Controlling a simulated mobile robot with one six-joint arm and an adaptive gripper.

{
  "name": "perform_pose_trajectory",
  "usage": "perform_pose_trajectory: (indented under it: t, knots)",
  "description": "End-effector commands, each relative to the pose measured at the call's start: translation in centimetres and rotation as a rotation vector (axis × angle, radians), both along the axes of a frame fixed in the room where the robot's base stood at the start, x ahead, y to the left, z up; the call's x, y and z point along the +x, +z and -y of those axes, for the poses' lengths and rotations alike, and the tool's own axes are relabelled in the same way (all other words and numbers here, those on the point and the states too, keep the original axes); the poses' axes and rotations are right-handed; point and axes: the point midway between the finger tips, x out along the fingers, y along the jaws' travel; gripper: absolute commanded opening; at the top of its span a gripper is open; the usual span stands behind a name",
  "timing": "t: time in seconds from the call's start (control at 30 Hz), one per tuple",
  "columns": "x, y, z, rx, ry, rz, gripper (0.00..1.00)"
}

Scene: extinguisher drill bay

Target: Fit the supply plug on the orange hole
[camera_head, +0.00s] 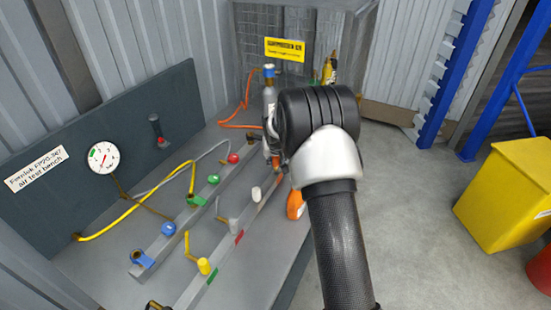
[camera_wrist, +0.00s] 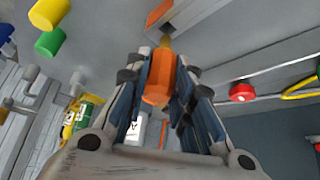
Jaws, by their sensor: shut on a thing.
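In the wrist view my gripper (camera_wrist: 163,68) is shut on an orange plug (camera_wrist: 157,84), its fingers on both sides of it. In the head view my wrist hides the plug and most of the gripper. No orange hole can be made out clearly there.
Grey rails (camera_head: 172,246) carry coloured knobs and taps, including a yellow one (camera_head: 204,266) and a blue one (camera_head: 168,229). A gauge (camera_head: 103,157) sits on the left panel. An orange hose (camera_head: 240,126) lies behind. A yellow bin (camera_head: 508,193) stands right on open floor.

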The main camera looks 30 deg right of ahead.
Motion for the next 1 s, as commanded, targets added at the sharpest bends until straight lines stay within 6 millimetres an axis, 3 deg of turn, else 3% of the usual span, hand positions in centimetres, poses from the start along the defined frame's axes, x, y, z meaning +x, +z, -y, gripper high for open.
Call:
perform_pose_trajectory:
  t: [0.6,1.0]
  knots:
    - [0.0,0.0,0.0,0.0,0.0,0.001,0.0]
    - [0.0,-1.2,0.0,0.0,0.0,0.0,0.0]
